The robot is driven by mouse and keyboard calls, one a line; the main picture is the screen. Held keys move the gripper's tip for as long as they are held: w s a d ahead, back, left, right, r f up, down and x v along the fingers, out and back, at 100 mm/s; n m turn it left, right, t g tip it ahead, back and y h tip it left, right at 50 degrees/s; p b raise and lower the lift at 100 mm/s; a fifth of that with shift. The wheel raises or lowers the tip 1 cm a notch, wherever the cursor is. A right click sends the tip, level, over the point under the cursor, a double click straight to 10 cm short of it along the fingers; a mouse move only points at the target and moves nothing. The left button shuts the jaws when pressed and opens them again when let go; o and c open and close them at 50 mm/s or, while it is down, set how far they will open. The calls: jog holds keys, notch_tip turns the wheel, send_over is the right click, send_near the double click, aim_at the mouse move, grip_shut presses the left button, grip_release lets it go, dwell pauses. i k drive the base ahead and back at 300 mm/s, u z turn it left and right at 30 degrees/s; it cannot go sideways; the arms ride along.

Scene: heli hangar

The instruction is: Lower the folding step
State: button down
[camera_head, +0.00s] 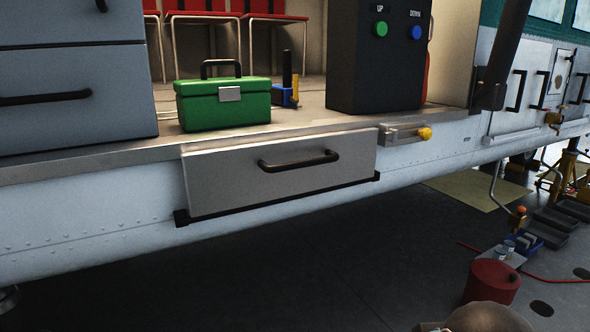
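The folding step (235,183) shows as a grey-white panel standing upright against the helicopter's side, just below the door sill. A black bar handle (298,162) is fixed on its outer face. Black hinge pieces (182,217) run along its lower edge. To its right is a small metal latch block (398,135) with a yellow knob (425,134). A tan rounded shape at the bottom edge right of centre may be part of my arm; no gripper fingers can be made out.
A green toolbox (222,105) and a dark control box (375,60) stand on the cabin floor above. A red can (491,284), a blue tray (523,238) and a red hose (555,281) are on the right. The dark ground below the step looks clear.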

aim_at(216, 179)
jog(key=z, duration=2.2)
jog(key=k, duration=0.9)
jog(key=u, duration=1.95)
